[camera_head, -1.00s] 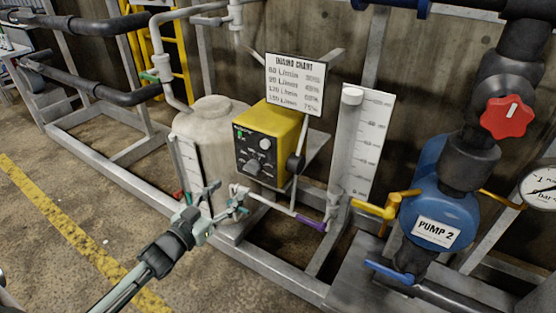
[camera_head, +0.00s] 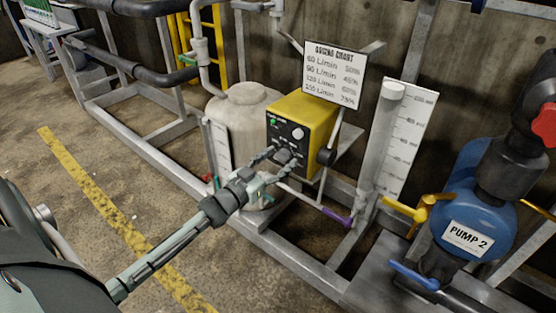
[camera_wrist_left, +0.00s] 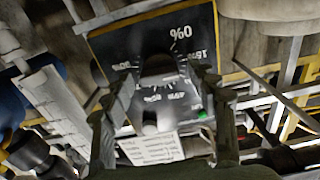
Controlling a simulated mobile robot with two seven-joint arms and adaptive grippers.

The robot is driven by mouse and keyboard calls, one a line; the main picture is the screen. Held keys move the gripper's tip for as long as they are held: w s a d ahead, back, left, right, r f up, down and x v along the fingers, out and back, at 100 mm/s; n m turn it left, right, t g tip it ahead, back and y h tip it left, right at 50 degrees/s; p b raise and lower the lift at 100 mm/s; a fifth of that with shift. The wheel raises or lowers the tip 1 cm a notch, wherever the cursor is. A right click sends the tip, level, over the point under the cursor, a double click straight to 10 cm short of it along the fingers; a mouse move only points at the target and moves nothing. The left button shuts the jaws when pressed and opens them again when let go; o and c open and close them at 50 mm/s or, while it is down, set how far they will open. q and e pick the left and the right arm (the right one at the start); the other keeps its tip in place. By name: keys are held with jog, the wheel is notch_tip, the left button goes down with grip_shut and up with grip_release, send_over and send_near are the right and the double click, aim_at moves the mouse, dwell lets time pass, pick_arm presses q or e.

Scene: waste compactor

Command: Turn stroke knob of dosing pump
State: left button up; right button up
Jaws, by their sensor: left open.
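The yellow dosing pump (camera_head: 318,108) has a black front panel with a small upper knob (camera_head: 298,133), a green light and, lower down, the stroke knob (camera_head: 283,154). My left gripper (camera_head: 276,161) is at the panel, its fingers partly covering the stroke knob. In the left wrist view the panel appears upside down, and the dark stroke knob (camera_wrist_left: 158,70) lies between the two open fingers of my left gripper (camera_wrist_left: 160,92). Percent marks surround the knob. Whether a finger touches it I cannot tell. My right gripper is not in view.
A dosing chart (camera_head: 334,74) stands above the pump. A pale tank (camera_head: 245,112) is left of it, a clear scaled tube (camera_head: 383,140) right of it. The blue PUMP 2 (camera_head: 480,215) stands at the right. Grey frame rails (camera_head: 270,245) run below; floor at the left is open.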

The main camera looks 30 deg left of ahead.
pick_arm(q)
jog(key=shift+c, duration=0.5)
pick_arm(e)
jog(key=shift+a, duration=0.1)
pick_arm(q)
jog(key=c, duration=1.1)
jog(key=shift+o, duration=0.2)
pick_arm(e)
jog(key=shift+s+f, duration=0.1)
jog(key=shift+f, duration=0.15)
